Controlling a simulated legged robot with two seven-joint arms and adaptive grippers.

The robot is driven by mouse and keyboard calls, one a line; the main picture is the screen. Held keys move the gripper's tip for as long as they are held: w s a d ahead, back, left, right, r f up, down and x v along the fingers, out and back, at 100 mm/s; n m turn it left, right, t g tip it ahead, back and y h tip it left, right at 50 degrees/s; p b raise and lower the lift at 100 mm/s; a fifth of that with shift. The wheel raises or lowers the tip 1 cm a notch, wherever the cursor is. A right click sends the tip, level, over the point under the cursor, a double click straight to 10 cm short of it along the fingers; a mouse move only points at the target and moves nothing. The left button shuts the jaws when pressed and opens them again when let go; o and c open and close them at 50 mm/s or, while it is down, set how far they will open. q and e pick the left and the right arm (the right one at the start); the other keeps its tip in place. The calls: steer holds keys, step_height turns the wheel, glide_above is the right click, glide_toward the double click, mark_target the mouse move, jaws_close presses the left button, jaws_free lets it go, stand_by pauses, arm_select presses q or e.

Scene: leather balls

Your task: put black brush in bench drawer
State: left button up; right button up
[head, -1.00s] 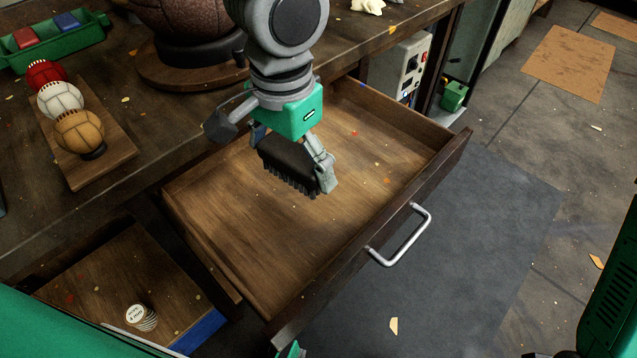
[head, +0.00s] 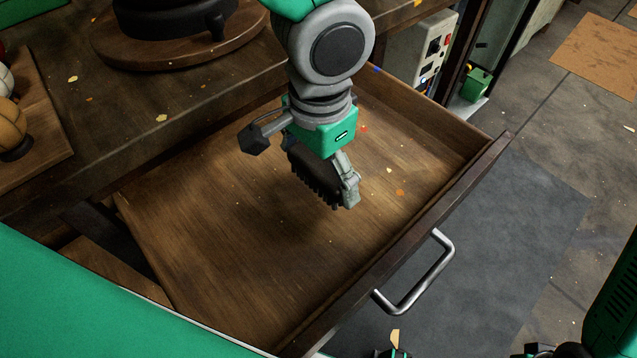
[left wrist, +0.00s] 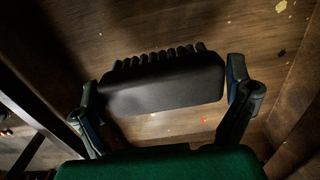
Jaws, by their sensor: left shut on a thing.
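The black brush (head: 314,178) is held in my left gripper (head: 322,180), bristles pointing down, over the middle of the open bench drawer (head: 230,245). In the left wrist view the brush (left wrist: 162,85) sits between the two fingers of my left gripper (left wrist: 165,95), with the drawer's wooden floor behind it. I cannot tell whether the bristles touch the drawer floor. The drawer is pulled out and holds only small scraps; its metal handle (head: 424,278) is on the front. The right gripper cannot be made out clearly.
A wooden bench top (head: 150,110) lies behind and left of the drawer, with a round wooden stand (head: 180,45) and balls on a board (head: 35,150) at the left. A grey mat (head: 500,240) lies on the floor to the right.

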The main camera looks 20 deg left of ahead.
mark_target(320, 186)
arm_select(q)
steer(key=f, duration=0.1)
steer(key=f+b, duration=0.1)
steer(key=f, duration=0.1)
steer(key=shift+d+f, duration=0.2)
steer(key=shift+d, duration=0.05)
steer(key=shift+d+f, duration=0.15)
steer(key=shift+f, duration=0.1)
steer(key=shift+d+r, duration=0.15)
arm_select(e)
steer(key=shift+d+f, duration=0.2)
steer(key=shift+f, duration=0.3)
steer(key=shift+d+f, duration=0.2)
steer(key=shift+f, duration=0.25)
arm_select(q)
steer(key=o, duration=0.7)
steer(key=shift+a, duration=0.4)
arm_select(e)
steer(key=shift+a, duration=0.3)
steer(key=shift+r, duration=0.1)
